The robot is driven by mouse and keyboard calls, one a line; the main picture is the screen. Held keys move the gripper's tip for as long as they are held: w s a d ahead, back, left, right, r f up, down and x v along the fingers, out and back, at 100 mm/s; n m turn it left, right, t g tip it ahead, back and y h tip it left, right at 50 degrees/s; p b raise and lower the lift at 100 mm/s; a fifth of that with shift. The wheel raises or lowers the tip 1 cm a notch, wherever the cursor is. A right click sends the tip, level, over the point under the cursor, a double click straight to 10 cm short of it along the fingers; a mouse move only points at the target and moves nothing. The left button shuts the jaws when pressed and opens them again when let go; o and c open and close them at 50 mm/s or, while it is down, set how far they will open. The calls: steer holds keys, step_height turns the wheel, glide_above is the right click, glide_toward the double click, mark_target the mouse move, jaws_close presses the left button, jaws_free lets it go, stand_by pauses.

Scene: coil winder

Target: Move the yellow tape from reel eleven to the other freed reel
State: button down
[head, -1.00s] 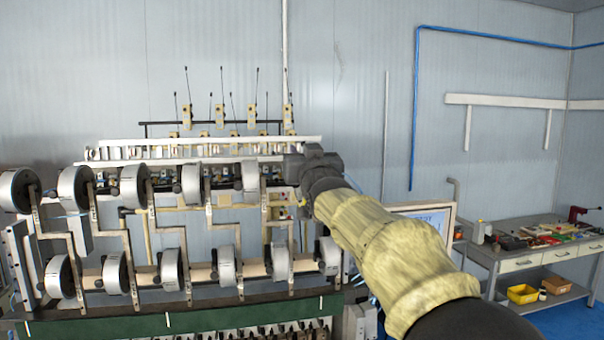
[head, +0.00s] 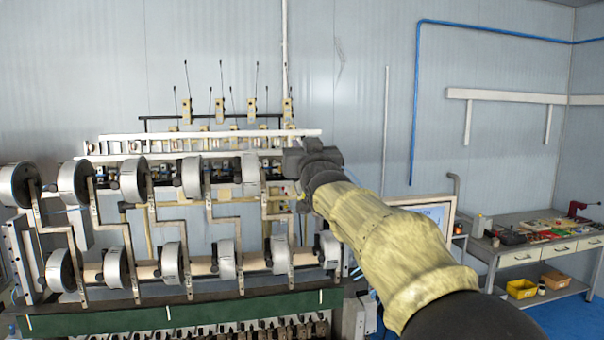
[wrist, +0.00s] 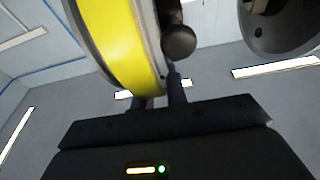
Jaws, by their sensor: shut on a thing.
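The yellow tape (wrist: 122,45) shows large in the wrist view, a broad yellow band between pale rims. My gripper (wrist: 158,92) is shut on the lower edge of the tape, its dark fingers partly hidden by it. A dark round knob (wrist: 180,41) is close to the tape's right side. In the head view my wrist (head: 312,165) is at the right end of the upper reel row and hides the fingers and the tape. Grey reels stand in an upper row, such as this one (head: 132,179), and in a lower row, such as this one (head: 171,263). No reel numbers are readable.
A dark grey disc (wrist: 278,22) is at the upper right of the wrist view, apart from my gripper. Cranked metal brackets (head: 171,230) stand between the reel rows. A screen (head: 432,213) and a workbench with tools (head: 520,258) are at the right.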

steer(key=shift+a, duration=0.3)
steer(key=c, duration=1.8)
jaws_free()
steer(key=shift+s, duration=0.1)
steer(key=shift+o, duration=0.2)
steer(key=shift+f+b, duration=0.2)
steer(key=shift+b, duration=0.25)
steer(key=shift+c, duration=0.4)
jaws_close()
steer(key=shift+r, duration=0.15)
steer(key=shift+r, duration=0.2)
